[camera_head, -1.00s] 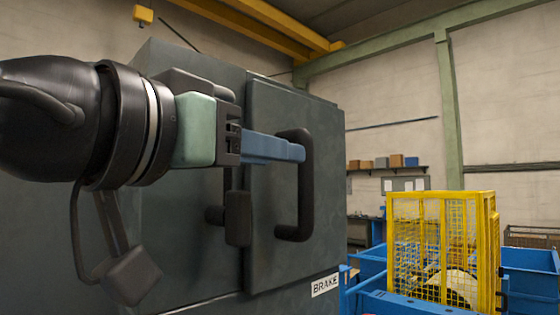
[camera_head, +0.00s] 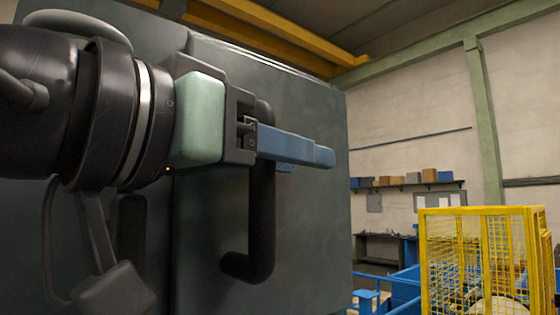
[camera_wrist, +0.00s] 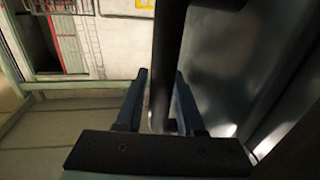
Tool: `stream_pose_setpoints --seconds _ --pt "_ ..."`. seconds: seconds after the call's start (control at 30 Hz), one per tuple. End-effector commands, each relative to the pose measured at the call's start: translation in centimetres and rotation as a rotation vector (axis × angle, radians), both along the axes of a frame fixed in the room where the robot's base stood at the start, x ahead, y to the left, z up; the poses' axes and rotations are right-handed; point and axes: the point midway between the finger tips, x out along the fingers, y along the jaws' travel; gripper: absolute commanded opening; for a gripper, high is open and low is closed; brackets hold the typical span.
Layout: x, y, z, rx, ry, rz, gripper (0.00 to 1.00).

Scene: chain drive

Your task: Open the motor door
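The motor door is the dark grey-green panel (camera_head: 310,225) on the front of a large cabinet, and it looks closed in the head view. A black bar handle (camera_head: 262,220) stands out from it. My gripper (camera_head: 295,150) has blue fingers that reach past the upper part of the handle in the head view. In the wrist view, the dark handle bar (camera_wrist: 165,60) runs between my two fingers (camera_wrist: 160,100). Narrow gaps seem to show beside the bar, so the fingers look open around it. My gripper hides part of the handle.
A yellow mesh cage (camera_head: 485,260) stands at the lower right, with blue structures (camera_head: 400,290) beside it. A shelf with boxes (camera_head: 410,183) is on the far wall. A yellow overhead beam (camera_head: 270,25) crosses above the cabinet.

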Motion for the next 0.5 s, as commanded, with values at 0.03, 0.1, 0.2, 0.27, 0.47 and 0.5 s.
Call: stream_pose_setpoints --seconds 0.03,0.1,0.2,0.27,0.47,0.5 --pt "-0.04 0.02 0.02 -0.001 -0.001 0.0 0.37" --pt "-0.03 0.01 0.02 0.0 0.0 0.0 0.37" --pt "-0.01 0.01 0.02 0.0 0.0 0.0 0.37" --pt "-0.01 0.01 0.01 0.0 0.0 0.0 0.3" --pt "0.01 0.01 0.0 0.0 0.0 0.0 0.0" --pt "0.01 0.01 0.0 0.0 0.0 0.0 0.0"
